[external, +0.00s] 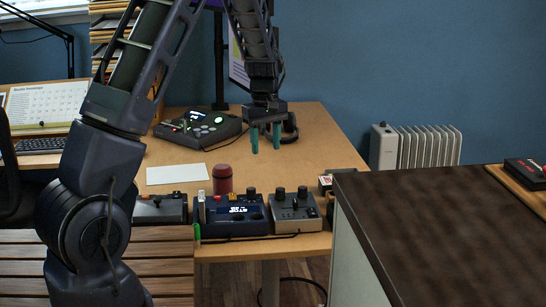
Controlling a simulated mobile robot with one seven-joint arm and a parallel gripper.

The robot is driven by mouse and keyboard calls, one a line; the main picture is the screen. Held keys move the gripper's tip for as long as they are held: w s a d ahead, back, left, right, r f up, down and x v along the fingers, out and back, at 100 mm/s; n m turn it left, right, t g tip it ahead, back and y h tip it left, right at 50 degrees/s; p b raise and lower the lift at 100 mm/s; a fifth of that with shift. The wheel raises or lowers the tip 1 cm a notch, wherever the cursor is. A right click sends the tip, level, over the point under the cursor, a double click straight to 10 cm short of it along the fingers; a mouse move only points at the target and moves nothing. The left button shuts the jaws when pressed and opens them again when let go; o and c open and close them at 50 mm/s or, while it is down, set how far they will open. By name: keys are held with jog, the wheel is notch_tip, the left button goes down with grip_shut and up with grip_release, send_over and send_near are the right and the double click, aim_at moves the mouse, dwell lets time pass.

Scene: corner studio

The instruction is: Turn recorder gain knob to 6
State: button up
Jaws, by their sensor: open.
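A dark blue box (233,222) with a lit display and knobs stands at the front of the wooden desk (300,160); it may be the recorder. A grey box (297,214) with several dark knobs stands just right of it. Which knob is the gain knob, and its setting, are too small to tell. My gripper (266,138) points down with its two teal fingers apart and empty. In the picture it is above and behind both boxes, apart from them.
A dark console (201,128) with a small screen sits behind left. Another dark box (160,208) is at front left. A dark-topped counter (450,225) stands at right.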

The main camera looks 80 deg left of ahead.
jog(key=n, duration=0.2)
send_near(252, 188)
notch_tip(252, 188, down, 9)
jog(key=shift+a+f, duration=0.1)
jog(key=shift+f, duration=0.1)
dwell(0.3)
jog(key=c, duration=1)
